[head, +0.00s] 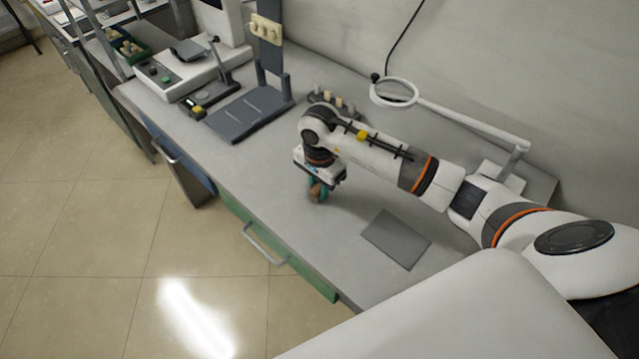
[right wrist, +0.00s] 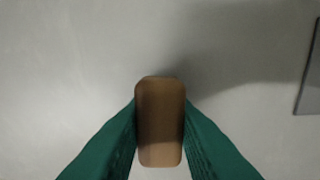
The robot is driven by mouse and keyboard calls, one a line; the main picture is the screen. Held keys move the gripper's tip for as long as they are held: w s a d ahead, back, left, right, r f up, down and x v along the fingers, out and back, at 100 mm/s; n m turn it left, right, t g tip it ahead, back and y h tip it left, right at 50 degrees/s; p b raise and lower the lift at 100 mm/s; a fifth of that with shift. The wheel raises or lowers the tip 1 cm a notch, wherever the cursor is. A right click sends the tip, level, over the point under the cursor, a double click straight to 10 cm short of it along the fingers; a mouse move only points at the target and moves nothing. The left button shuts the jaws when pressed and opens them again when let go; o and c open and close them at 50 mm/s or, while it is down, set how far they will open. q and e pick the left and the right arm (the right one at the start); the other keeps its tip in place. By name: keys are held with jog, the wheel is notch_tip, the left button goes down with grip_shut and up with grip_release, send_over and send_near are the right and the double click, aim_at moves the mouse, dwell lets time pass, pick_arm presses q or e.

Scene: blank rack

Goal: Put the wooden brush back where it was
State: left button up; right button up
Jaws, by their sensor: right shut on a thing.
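The wooden brush (right wrist: 160,122) is a brown block with rounded corners. In the right wrist view it sits between the two green fingers of my right gripper (right wrist: 160,135), which touch it on both sides. In the head view the brush (head: 316,192) shows small and brown at the fingertips of my right gripper (head: 318,187), over the middle of the grey bench. I cannot tell whether the brush touches the bench top. My left gripper is not in the head view.
A flat dark grey mat (head: 396,238) lies on the bench right of the gripper. A dark rack with a tall back (head: 250,112) stands to the left. A small holder with pegs (head: 332,101) is behind my arm. A ring lamp (head: 394,92) stands at the wall. The bench's front is clear.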

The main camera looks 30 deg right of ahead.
jog(key=shift+f+b, duration=0.2)
jog(key=shift+b, duration=0.1)
jog(key=o, duration=0.9)
jog(key=shift+r, duration=0.1)
jog(key=shift+r+p, duration=0.2)
jog(key=shift+p, duration=0.15)
jog(key=shift+r, duration=0.3)
notch_tip(320, 180, up, 11)
jog(key=shift+r+b, duration=0.15)
jog(key=shift+b, duration=0.95)
